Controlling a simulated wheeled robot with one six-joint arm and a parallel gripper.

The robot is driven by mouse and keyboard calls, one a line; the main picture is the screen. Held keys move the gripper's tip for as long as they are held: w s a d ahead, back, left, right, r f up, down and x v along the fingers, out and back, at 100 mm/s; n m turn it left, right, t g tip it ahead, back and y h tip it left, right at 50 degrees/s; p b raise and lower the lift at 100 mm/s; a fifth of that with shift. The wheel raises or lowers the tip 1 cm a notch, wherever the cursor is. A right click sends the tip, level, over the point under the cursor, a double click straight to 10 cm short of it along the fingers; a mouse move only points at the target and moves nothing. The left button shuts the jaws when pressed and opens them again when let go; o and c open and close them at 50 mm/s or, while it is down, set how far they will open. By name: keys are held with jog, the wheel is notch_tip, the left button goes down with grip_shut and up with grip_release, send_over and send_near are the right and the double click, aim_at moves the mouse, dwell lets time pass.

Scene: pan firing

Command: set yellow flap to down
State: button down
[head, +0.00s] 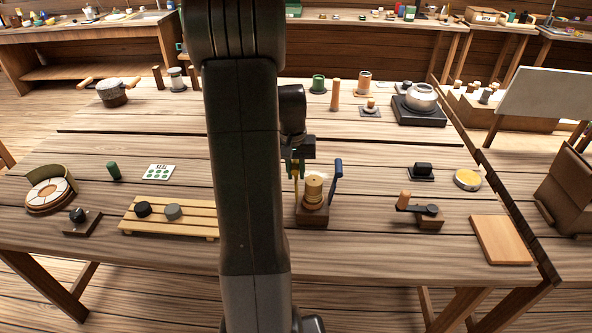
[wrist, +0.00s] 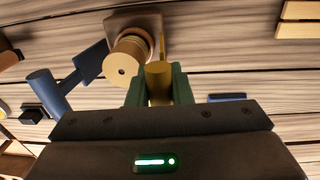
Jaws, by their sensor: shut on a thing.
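The yellow flap shows in the wrist view (wrist: 158,80) as a yellow rounded end between the green fingers of my gripper (wrist: 160,88). My gripper is shut on it. In the head view my gripper (head: 295,166) is at the left side of a small wooden stand (head: 313,213) with a stacked tan cylinder (head: 314,187). The flap is mostly hidden there by my fingers and seems raised. A blue flap (head: 336,171) stands raised on the stand's right side; it also shows in the wrist view (wrist: 45,90).
A slatted rack (head: 183,228) with dark and grey pucks lies left of the stand, partly behind my arm. A block with a dark lever (head: 427,215) and a wooden board (head: 500,240) lie to the right. The tabletop between the stand and the lever block is clear.

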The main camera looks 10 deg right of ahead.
jog(key=shift+a, duration=0.15)
jog(key=w+a+f+g+h+b, duration=0.1)
jog(key=a+f+h+b, duration=0.2)
jog(key=b, duration=0.1)
jog(key=w+a+f+g+h+b, duration=0.1)
jog(key=a+f+h+b, duration=0.2)
jog(key=a+h+b, duration=0.1)
jog(key=w+a+f+g+h+b, duration=0.1)
jog(key=a+f+h+b, duration=0.2)
jog(key=b, duration=0.1)
jog(key=shift+a+f, duration=0.1)
jog(key=shift+a, duration=0.2)
jog(key=shift+a+f+b, duration=0.15)
jog(key=shift+f+b, duration=0.45)
jog(key=shift+f, duration=0.2)
jog(key=shift+a+f+b, duration=0.15)
jog(key=shift+f+b, duration=0.45)
jog(key=shift+f, duration=0.15)
